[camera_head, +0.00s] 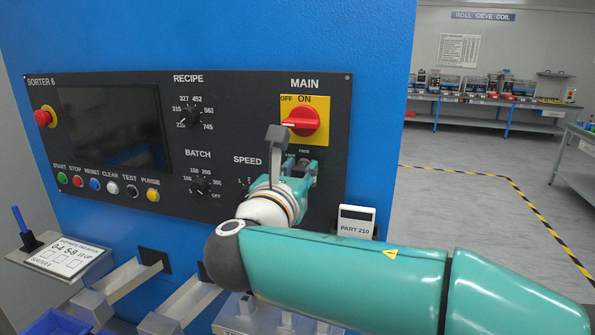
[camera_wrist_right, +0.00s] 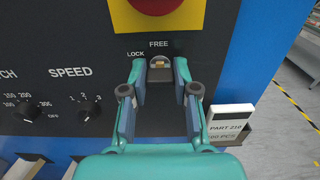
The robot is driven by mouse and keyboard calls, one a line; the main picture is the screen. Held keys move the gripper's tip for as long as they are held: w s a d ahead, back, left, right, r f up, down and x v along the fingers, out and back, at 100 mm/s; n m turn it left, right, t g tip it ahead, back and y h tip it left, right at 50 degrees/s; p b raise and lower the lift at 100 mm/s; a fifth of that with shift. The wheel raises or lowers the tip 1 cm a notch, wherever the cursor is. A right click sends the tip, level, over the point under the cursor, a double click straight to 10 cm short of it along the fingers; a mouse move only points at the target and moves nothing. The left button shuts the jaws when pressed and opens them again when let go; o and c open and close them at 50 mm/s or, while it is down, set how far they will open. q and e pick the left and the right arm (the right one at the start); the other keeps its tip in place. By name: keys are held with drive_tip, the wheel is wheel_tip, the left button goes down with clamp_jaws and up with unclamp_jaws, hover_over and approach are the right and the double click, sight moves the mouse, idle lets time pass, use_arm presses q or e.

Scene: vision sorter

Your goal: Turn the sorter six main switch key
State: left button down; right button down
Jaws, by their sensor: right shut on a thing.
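The key switch (camera_wrist_right: 160,63) sits below the main switch on the dark panel of sorter 6, with LOCK printed up and left of it and FREE straight above it. A small brass-coloured key shows between my fingertips in the right wrist view. My right gripper (camera_wrist_right: 159,74) is shut on this key, its two fingers on either side. In the head view my right gripper (camera_head: 303,165) is at the panel and hides the key. The key's exact angle is hard to tell. The red main switch knob (camera_head: 302,121) on its yellow plate lies level, under OFF and ON. My left gripper is out of view.
Recipe (camera_head: 190,116), batch and speed (camera_wrist_right: 89,109) dials, a screen (camera_head: 113,130), several push buttons and a red emergency stop (camera_head: 44,117) share the panel. A PART 210 card holder (camera_head: 356,222) juts out right of my wrist. Open floor lies to the right.

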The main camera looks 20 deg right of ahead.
drive_tip(key=shift+a, duration=0.1)
drive_tip(key=m+b, duration=0.4)
drive_tip(key=shift+f, duration=0.2)
drive_tip(key=m+b, duration=0.6)
drive_tip(key=m, duration=0.3)
drive_tip(key=shift+f+b, duration=0.1)
drive_tip(key=shift+b, duration=0.3)
drive_tip(key=shift+m+b, duration=1.3)
drive_tip(key=shift+m, duration=1.2)
drive_tip(key=c, duration=0.9)
unclamp_jaws()
drive_tip(key=shift+d, duration=0.2)
